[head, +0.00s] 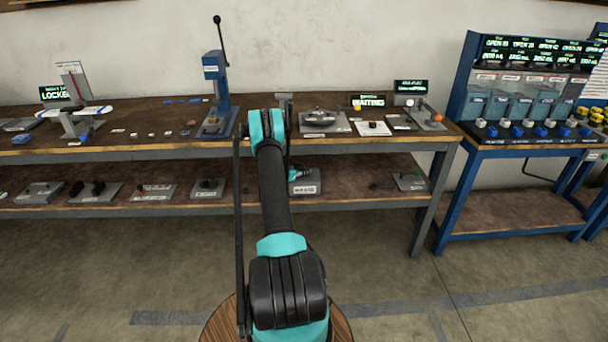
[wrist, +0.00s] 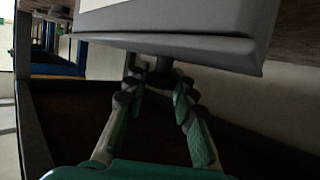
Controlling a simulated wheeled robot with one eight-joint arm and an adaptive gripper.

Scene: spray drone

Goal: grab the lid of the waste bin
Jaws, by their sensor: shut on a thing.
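The waste bin (head: 306,188) is a small grey box with a white label on the lower shelf, just right of my arm in the head view. In the wrist view its grey body (wrist: 230,20) fills the top, and a grey lid (wrist: 200,50) forms the edge band nearest my fingers. A small dark knob (wrist: 160,78) sticks out from the lid. My gripper (wrist: 158,88) has its two fingers closed in on either side of this knob. In the head view, my arm hides most of my gripper (head: 296,173) beside the bin. The lid looks seated against the bin.
The wooden workbench top (head: 150,143) overhangs the lower shelf (head: 345,190). A blue press (head: 215,95) and several devices stand on top. More grey fixtures lie along the shelf. A blue rack (head: 520,90) stands at right. The floor in front is clear.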

